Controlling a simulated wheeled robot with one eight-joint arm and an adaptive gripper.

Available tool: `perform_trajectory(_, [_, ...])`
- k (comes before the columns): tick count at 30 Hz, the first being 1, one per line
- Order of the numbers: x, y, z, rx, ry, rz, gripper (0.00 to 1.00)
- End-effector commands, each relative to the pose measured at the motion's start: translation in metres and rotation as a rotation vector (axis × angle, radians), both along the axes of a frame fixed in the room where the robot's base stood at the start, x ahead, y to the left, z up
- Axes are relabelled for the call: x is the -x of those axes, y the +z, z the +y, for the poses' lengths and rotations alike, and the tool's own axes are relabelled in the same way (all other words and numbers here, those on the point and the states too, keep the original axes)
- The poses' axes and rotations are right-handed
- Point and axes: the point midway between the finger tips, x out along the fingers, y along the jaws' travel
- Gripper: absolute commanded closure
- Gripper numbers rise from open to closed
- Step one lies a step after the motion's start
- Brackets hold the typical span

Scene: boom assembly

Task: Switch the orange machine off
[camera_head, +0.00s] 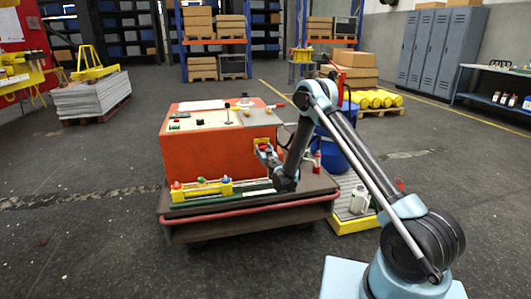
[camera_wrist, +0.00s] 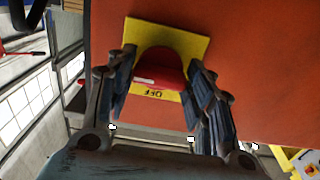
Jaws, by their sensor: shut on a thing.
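The orange machine (camera_head: 205,158) sits on a low dark cart (camera_head: 250,215) with a red rim in the middle of the head view. Its orange face also fills much of the wrist view (camera_wrist: 245,50). On that face is a yellow plate (camera_wrist: 195,45) with a red switch knob (camera_wrist: 165,65); the word OFF shows upside down beside it. My gripper (camera_wrist: 160,95) has its two fingers on either side of the red knob and is shut on it. In the head view my gripper (camera_head: 268,155) is at the machine's right side, where the yellow plate (camera_head: 262,142) partly shows.
Control levers and buttons (camera_head: 220,115) are on the machine's top. A yellow bar with buttons (camera_head: 200,190) lies on the cart's front. A blue drum (camera_head: 335,155) and a white canister (camera_head: 360,198) stand to the right.

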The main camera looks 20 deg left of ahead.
Motion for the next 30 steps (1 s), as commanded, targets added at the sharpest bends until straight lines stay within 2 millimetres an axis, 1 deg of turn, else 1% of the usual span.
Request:
perform_trajectory(1, [-0.002, 0.0, -0.0093, 0.0, -0.005, 0.0, 0.76])
perform_trajectory(8, [-0.0035, 0.0001, -0.0051, 0.026, -0.009, -0.016, 0.76])
perform_trajectory(14, [-0.0042, 0.0001, -0.0045, 0.107, -0.01, -0.066, 0.76])
perform_trajectory(30, [-0.0045, 0.0002, -0.0046, 0.522, -0.009, -0.32, 0.76])
